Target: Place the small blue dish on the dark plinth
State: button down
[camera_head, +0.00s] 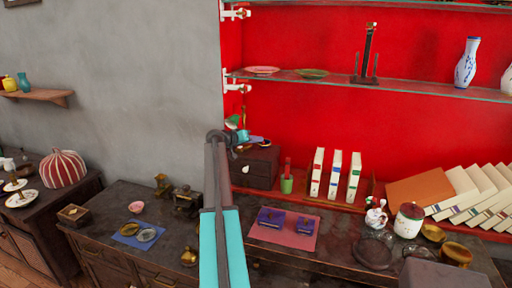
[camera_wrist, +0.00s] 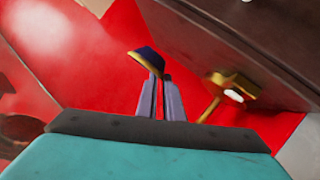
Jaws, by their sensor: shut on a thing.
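My gripper (camera_head: 254,139) is in front of the red wall, at the end of my raised arm. In the wrist view its two fingers (camera_wrist: 162,78) are close together, shut on the small blue dish (camera_wrist: 148,54). The dish is dark blue with a gold rim and looks tilted at the fingertips. In the head view it is too small to make out clearly. A dark block (camera_head: 262,169), which may be the plinth, stands just below my gripper, partly hidden by my arm. The wrist view shows a large dark surface at upper right; I cannot tell whether it is this block.
A green cup (camera_head: 286,184) and several upright books (camera_head: 336,175) stand right of the block. A glass shelf (camera_head: 410,87) runs above. A pink mat (camera_head: 284,232) with blue items lies below. In the wrist view a gold piece (camera_wrist: 215,102) is right of the fingers.

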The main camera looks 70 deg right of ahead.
aim_at(256, 153)
jog(key=shift+f, duration=0.1)
jog(key=shift+f+p, duration=0.9)
jog(key=shift+f, duration=0.75)
jog(key=shift+f, duration=0.1)
jog(key=c, duration=1.9)
grip_release()
jog(key=shift+o, duration=0.2)
jog(key=shift+r, duration=0.2)
jog(key=shift+w+a+r+b, duration=0.1)
jog(key=shift+w+a+b, duration=0.2)
jog(key=shift+a, duration=0.3)
jog(key=b+v, duration=0.3)
jog(key=v, duration=0.7)
jog(key=shift+a, duration=0.35)
jog(key=shift+w+r, duration=0.1)
